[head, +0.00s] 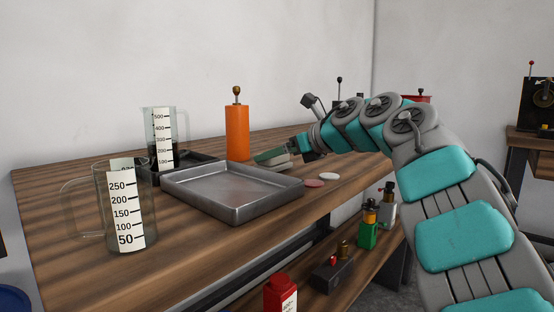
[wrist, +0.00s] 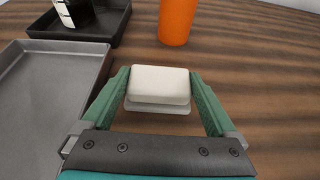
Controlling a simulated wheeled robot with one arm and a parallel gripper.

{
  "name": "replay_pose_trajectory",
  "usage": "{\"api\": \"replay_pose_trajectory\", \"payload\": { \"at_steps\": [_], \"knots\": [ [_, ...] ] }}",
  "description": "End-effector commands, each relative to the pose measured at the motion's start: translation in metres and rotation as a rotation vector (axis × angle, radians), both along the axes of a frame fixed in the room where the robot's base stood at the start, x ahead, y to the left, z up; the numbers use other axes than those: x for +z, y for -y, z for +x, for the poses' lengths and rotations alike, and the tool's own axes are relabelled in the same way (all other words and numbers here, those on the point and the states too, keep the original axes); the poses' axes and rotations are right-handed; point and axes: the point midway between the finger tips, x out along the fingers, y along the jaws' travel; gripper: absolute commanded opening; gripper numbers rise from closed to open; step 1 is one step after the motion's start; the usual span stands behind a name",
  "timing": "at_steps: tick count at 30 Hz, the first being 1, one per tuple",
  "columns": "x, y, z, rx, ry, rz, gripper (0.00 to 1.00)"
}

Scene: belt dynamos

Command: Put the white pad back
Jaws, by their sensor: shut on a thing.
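The white pad (wrist: 160,83) is a rounded white block held between the two green fingers of my gripper (wrist: 160,90) in the wrist view. A paler grey-white layer (wrist: 158,107) shows just under it; I cannot tell whether the pad touches it. In the head view my gripper (head: 272,156) is at the far side of the wooden table, right of the metal tray and in front of the orange cylinder. The pad is mostly hidden there by the finger.
The metal tray (head: 233,211) lies left of my gripper, with a black tray (wrist: 105,24) behind it. The orange cylinder (head: 237,132) stands close behind. Two glass measuring jugs stand left. A pink disc (head: 314,183) and a white disc (head: 329,177) lie near the table's right edge.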

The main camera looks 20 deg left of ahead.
Motion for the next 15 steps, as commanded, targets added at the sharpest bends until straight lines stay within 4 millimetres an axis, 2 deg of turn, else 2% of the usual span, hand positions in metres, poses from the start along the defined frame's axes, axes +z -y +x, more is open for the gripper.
{"api": "replay_pose_trajectory", "payload": {
  "at_steps": [14,15],
  "knots": [
    [-0.0068,0.0003,0.0002,-0.001,0.000,0.000,0.36],
    [-0.0053,0.0003,0.0002,0.000,0.000,0.000,0.98]
  ]
}}
